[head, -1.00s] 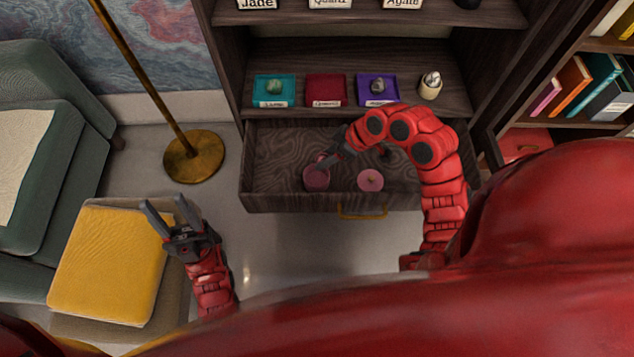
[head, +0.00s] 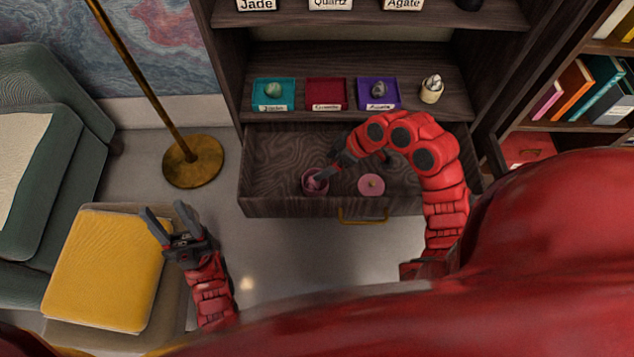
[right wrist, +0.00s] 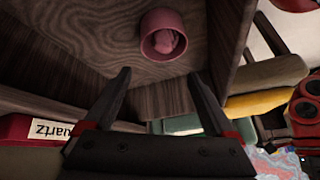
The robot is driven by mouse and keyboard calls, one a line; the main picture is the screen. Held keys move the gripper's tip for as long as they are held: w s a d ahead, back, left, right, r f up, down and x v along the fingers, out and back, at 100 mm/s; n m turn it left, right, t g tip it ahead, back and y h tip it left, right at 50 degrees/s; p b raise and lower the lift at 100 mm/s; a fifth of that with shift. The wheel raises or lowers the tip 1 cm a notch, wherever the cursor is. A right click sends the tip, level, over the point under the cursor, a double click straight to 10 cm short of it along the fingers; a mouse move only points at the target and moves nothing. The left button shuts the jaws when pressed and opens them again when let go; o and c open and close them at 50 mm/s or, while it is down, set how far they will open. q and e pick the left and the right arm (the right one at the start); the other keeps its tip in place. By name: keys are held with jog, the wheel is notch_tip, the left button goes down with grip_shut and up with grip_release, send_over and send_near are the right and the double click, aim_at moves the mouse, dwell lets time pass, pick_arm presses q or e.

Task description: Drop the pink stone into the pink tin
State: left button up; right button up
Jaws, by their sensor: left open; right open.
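The pink tin (head: 307,189) stands open in the pulled-out drawer, left of its middle. The pink stone (right wrist: 166,41) lies inside the tin, which also shows in the right wrist view (right wrist: 148,30). My right gripper (head: 328,174) is at the right side of the tin in the head view. My left gripper (head: 164,215) is open and empty near the yellow cushion, well away from the drawer.
A round pink lid (head: 371,184) lies in the drawer (head: 270,160), right of the tin. Teal (head: 287,92), red (head: 326,93) and purple (head: 362,91) trays stand on the shelf above. The red tray is empty. A brass lamp base (head: 193,162) stands left.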

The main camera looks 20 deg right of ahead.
jog(key=p+v, duration=0.6)
jog(key=v, duration=1.1)
jog(key=shift+s+d+f, duration=0.1)
jog(key=shift+s, duration=0.05)
